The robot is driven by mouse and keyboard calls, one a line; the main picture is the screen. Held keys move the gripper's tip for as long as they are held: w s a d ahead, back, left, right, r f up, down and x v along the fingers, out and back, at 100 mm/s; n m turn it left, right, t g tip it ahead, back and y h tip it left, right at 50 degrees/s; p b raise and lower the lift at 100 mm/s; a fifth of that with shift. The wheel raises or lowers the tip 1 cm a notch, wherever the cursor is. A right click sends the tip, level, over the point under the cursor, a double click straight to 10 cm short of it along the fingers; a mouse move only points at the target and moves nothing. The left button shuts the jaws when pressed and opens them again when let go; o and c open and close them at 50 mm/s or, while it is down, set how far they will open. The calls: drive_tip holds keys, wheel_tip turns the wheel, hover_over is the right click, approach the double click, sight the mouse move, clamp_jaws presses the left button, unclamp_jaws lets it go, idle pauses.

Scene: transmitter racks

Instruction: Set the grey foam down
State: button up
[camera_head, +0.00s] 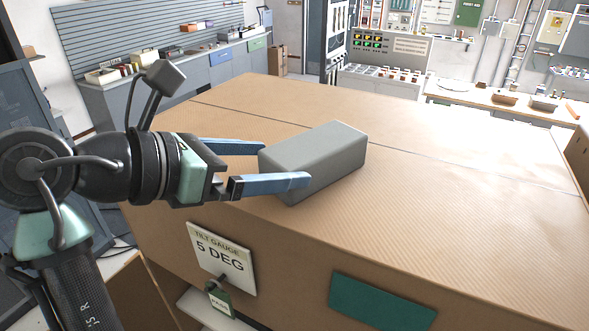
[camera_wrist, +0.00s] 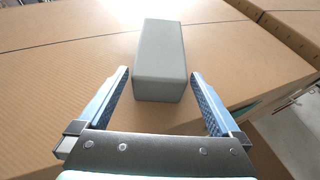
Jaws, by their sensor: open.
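The grey foam (camera_head: 318,158) is a rectangular block lying on top of a large cardboard box (camera_head: 440,170). My gripper (camera_head: 284,165) is open, its two blue fingers apart at the near left end of the foam. In the wrist view the foam (camera_wrist: 160,60) lies ahead of my gripper (camera_wrist: 162,88), with its near end roughly between the fingertips. A gap shows between each finger and the foam there. In the head view the front finger hides part of the foam's lower edge.
The box top is wide and clear behind and right of the foam. Its front edge, with a tilt gauge label (camera_head: 222,258) and a green patch (camera_head: 382,302) below, runs close to the foam. Workbenches (camera_head: 510,105) and a control console (camera_head: 385,65) stand behind.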

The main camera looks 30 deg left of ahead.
drive_tip(key=shift+b+v, duration=0.55)
drive_tip(key=shift+v, duration=2.25)
